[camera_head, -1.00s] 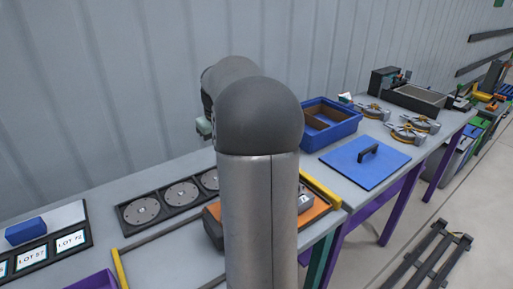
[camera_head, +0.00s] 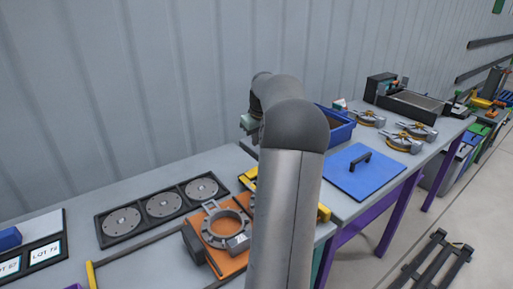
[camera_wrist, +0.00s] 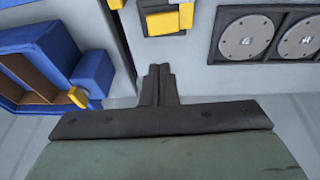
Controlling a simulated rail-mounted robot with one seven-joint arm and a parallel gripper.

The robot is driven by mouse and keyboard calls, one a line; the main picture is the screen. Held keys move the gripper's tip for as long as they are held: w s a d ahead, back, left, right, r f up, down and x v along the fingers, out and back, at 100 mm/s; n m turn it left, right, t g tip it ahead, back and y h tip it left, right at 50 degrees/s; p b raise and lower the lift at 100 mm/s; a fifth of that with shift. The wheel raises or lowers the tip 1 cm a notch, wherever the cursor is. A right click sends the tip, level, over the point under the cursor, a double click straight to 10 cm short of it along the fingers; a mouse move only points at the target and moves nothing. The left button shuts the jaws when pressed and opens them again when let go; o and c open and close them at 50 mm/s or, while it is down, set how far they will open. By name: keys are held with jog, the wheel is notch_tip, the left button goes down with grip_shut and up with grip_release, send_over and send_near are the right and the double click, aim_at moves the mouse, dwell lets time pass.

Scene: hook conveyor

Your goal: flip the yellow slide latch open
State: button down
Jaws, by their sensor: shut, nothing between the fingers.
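In the wrist view a small yellow tab (camera_wrist: 77,97) sits on a blue block (camera_wrist: 92,80) at the corner of a blue bin, left of my gripper. More yellow pieces (camera_wrist: 165,22) sit on a dark and grey part at the top centre. I cannot tell for sure which of these is the slide latch. My gripper (camera_wrist: 160,72) is shut and empty, with its fingertips apart from both yellow pieces. In the head view my gripper (camera_head: 249,125) is beside the blue bin (camera_head: 340,127), which my arm partly hides.
An orange plate with a grey ring clamp (camera_head: 222,226) lies on the near bench, partly behind my arm. A dark rack of round discs (camera_head: 163,206) is left of it. A blue lid with a black handle (camera_head: 352,178) lies to the right. Grey-yellow round parts (camera_head: 403,142) stand beyond.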

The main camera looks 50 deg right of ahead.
aim_at(254, 169)
jog(key=x, duration=0.4)
jog(key=s+p+x, duration=0.1)
jog(key=x, duration=0.7)
jog(key=shift+s+f+p, duration=0.1)
jog(key=shift+f+p, duration=0.2)
jog(key=shift+f, duration=0.05)
